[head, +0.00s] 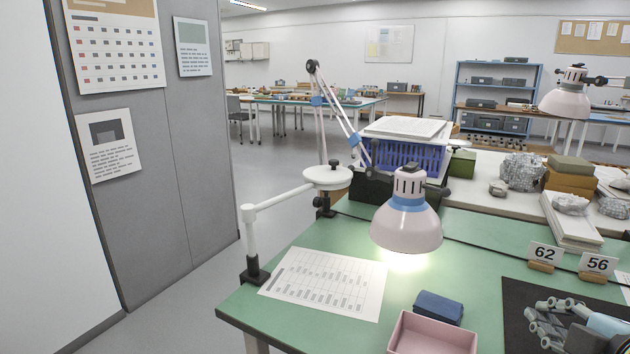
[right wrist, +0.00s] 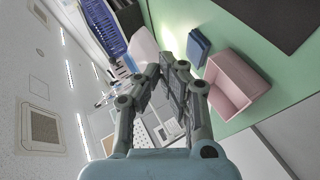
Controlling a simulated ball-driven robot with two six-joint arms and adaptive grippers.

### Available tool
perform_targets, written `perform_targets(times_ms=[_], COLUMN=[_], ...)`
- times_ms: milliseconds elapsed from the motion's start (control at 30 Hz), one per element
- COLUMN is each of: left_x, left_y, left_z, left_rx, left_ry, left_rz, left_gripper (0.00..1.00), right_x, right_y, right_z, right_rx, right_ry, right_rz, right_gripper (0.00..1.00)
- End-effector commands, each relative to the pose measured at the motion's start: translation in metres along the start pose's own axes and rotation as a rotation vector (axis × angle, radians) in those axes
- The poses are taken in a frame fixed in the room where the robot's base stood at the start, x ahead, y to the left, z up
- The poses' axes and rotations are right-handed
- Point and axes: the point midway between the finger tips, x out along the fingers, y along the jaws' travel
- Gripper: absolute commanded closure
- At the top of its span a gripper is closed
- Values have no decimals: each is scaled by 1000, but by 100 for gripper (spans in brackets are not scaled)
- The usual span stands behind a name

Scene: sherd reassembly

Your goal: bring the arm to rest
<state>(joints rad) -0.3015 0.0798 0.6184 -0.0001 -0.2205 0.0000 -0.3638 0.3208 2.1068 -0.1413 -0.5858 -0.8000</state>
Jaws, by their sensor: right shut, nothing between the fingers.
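My right gripper (head: 546,317) shows at the bottom right of the head view, over the dark mat (head: 518,298) on the green table (head: 470,245). In the right wrist view my right gripper (right wrist: 168,72) points away from the camera, with its fingers shut and nothing between them. Its fingers are apart from the pink box (right wrist: 238,82) and the blue block (right wrist: 199,46), which lie beyond it to the right. My left gripper is in neither view.
The pink box (head: 430,335) and blue block (head: 438,308) sit at the table's front. A desk lamp (head: 407,225) hangs over the table near a printed sheet (head: 325,282). Number cards 62 (head: 545,253) and 56 (head: 597,264) stand behind the mat.

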Motion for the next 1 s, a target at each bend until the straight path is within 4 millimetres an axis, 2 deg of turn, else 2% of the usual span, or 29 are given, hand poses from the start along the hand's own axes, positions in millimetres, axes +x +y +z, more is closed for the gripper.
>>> perform_targets(times_ms=[33,100,200,400,633,667,700,867,1000], left_x=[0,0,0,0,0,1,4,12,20], left_y=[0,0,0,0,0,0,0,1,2], left_z=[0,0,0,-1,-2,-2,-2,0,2], left_rx=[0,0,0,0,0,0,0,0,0], left_ry=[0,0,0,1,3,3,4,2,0], left_rz=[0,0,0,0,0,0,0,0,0], left_gripper=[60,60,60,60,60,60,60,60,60], right_x=[-16,-36,-64,-118,-178,-179,-168,-140,-118], right_y=[-19,-43,-69,-106,-133,-139,-152,-194,-237], right_z=[2,6,9,8,4,5,10,27,44], right_rx=[137,310,500,771,999,1013,1006,1002,1000], right_ry=[-59,-148,-262,-467,-694,-715,-717,-734,-752], right_rz=[-83,-186,-295,-447,-567,-576,-577,-586,-595], right_gripper=[100,100,100,100,100,100,100,100,100])
